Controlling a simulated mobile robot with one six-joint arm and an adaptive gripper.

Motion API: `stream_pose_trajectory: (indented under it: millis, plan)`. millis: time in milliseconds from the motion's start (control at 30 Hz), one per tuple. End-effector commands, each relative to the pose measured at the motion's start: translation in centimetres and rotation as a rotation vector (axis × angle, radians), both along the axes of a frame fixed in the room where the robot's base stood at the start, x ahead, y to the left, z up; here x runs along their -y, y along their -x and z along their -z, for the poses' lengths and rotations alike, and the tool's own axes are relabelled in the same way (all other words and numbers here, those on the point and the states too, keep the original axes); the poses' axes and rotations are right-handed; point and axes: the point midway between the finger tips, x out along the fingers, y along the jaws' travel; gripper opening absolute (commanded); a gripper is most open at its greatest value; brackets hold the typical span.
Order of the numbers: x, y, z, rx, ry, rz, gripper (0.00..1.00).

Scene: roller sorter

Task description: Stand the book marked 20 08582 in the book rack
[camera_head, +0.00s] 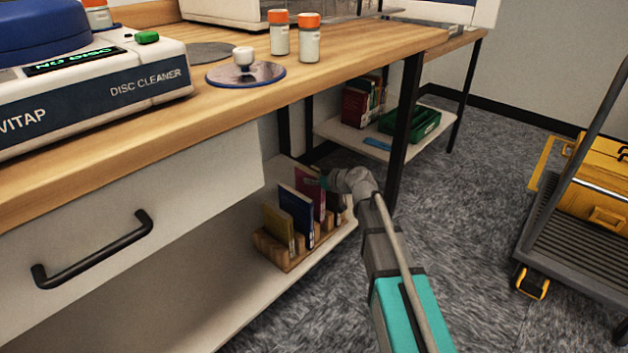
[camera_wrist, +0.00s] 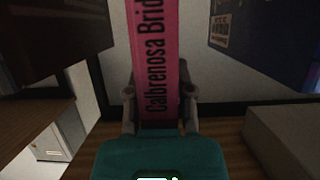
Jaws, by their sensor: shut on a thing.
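A pink book (camera_head: 308,194) stands upright over the wooden book rack (camera_head: 272,252) on the lower shelf. In the wrist view its spine (camera_wrist: 150,60) reads "Galbrenosa Brid…", cut off at the top; the mark 20 08582 is not readable. My gripper (camera_head: 325,183) is at the book's upper right edge in the head view. In the wrist view my gripper (camera_wrist: 159,115) is shut on the spine, one finger on each side. The book's lower end is hidden in the head view, so I cannot tell if it is seated in a slot.
A yellow book (camera_head: 278,229) and a blue book (camera_head: 296,212) stand in the rack to the left. A dark book (camera_head: 335,203) is partly hidden behind my arm. The wooden worktop (camera_head: 330,62) overhangs the shelf, with a black table leg (camera_head: 403,125) close to my arm.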

Motion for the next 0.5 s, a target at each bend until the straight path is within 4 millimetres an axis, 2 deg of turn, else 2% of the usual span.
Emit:
stream_pose_trajectory:
  millis: [500]
  plan:
    - [0.0,0.0,1.1,0.0,0.0,0.0,0.0]
